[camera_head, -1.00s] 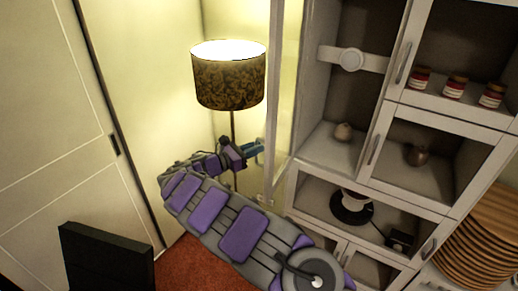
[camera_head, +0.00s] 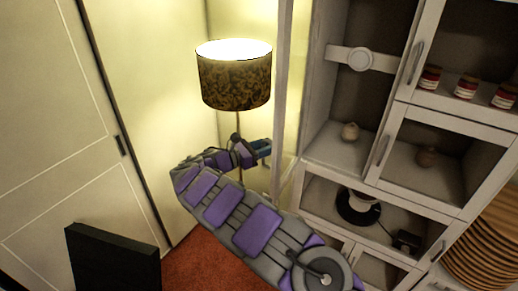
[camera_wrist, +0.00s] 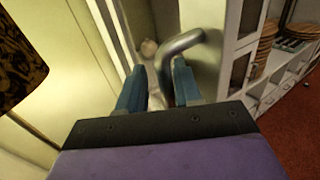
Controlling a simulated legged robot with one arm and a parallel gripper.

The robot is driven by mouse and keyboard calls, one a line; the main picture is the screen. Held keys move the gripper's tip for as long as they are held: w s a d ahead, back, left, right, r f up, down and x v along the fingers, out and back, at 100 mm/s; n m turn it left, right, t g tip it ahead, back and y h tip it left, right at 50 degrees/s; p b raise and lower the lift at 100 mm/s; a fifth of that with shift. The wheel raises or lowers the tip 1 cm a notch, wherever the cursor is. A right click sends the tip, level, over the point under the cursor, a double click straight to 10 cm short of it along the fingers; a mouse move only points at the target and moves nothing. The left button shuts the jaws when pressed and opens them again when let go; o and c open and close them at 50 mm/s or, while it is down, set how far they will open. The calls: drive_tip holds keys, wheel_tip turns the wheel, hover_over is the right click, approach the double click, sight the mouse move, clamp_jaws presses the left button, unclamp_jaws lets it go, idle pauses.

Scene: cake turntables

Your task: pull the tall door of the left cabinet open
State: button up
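The tall door (camera_head: 284,90) of the left cabinet (camera_head: 318,150) stands swung out and is seen nearly edge-on in the head view. The tall compartment behind it is exposed. My gripper (camera_head: 264,148) is at the left side of the door, partly hidden by my arm. In the wrist view, a curved metal handle (camera_wrist: 183,43) comes down between the two blue fingers of my gripper (camera_wrist: 158,88), close to the right finger. The fingers are apart. Firm contact with the handle cannot be made out.
A lit floor lamp (camera_head: 234,80) with a patterned shade stands just behind my gripper. A dark box-like panel (camera_head: 112,258) is at lower left. Jars (camera_head: 466,88) and stacked plates (camera_head: 487,245) are at right. Red carpet (camera_head: 205,265) is clear at lower middle.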

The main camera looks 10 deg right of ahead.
drive_tip(key=b+v, duration=0.3)
drive_tip(key=v, duration=1.6)
